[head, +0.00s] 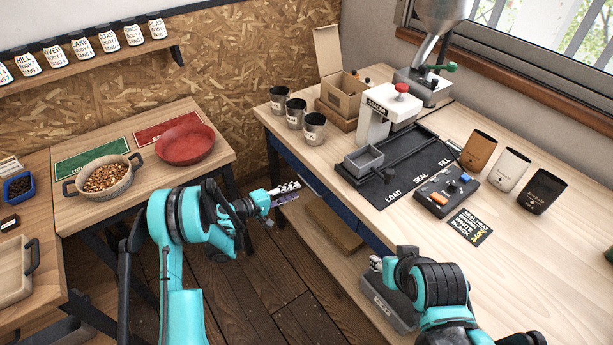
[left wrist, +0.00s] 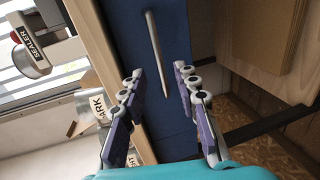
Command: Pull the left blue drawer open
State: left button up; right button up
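The left blue drawer is in the front of the right-hand workbench; a strip of its blue front (head: 291,160) shows below the bench top in the head view. In the left wrist view its blue front (left wrist: 178,30) carries a long pale bar handle (left wrist: 157,50). My left gripper (head: 287,192) is in front of the bench. In the left wrist view its two fingers (left wrist: 158,72) are spread, with the handle's lower part seen between them; I cannot tell whether they touch it. My right gripper (head: 377,262) is low by the bench's front edge, mostly hidden by its own arm.
Metal cups (head: 314,128), a sealer (head: 388,113) and a black tray mat (head: 398,180) stand on the bench (head: 510,240). A grey bin (head: 393,308) is near my right arm. A pot of beans (head: 104,178) and a red bowl (head: 186,145) are on the left table. Wooden floor lies between.

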aim_at(309, 185)
pick_arm(q)
jog(key=b+x, duration=0.2)
jog(key=x, duration=0.5)
jog(key=shift+w+d, duration=0.15)
jog(key=shift+d, duration=0.2)
grip_shut()
